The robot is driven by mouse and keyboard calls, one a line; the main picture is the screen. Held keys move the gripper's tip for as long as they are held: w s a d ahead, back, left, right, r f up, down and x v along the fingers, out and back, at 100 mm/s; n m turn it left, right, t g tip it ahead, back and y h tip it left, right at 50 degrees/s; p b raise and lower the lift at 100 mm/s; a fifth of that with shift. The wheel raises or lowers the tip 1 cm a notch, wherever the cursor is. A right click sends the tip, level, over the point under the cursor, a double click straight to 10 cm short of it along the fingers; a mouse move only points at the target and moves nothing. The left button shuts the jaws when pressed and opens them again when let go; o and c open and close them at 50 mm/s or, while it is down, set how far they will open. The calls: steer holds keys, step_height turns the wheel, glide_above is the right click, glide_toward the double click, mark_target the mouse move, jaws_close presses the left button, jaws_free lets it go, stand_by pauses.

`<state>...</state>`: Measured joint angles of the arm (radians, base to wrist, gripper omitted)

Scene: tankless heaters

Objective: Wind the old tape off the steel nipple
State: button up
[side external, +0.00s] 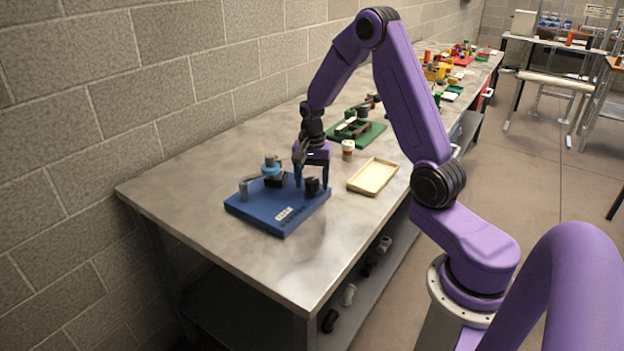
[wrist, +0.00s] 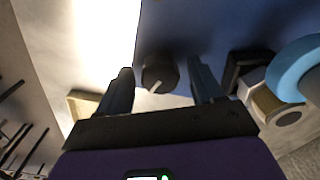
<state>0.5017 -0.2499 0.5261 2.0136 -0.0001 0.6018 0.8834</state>
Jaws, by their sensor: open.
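My gripper (side external: 311,187) is open over the right part of a blue board (side external: 262,213). Its fingers stand on either side of a short dark round piece (side external: 312,184). In the wrist view the gripper (wrist: 160,70) shows this dark piece (wrist: 160,74), with a pale mark, between the fingers; I cannot tell whether they touch it. A light blue ring-like part (side external: 270,170) sits on a dark block at the board's back; it also shows in the wrist view (wrist: 293,66), beside a metallic round fitting (wrist: 279,110). I cannot tell which piece is the steel nipple or see the tape clearly.
A grey post (side external: 243,189) stands on the board's left. A shallow cream tray (side external: 374,177) lies to the right, with a small white and red container (side external: 348,149) behind it. A green board (side external: 372,136) with fittings is farther back. The near bench top is clear.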

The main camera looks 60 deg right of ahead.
steer(key=c, duration=1.1)
steer(key=shift+o, duration=0.2)
steer(key=shift+n, duration=0.3)
steer(key=n, duration=0.9)
steer(key=o, duration=1.1)
steer(key=shift+c, duration=0.2)
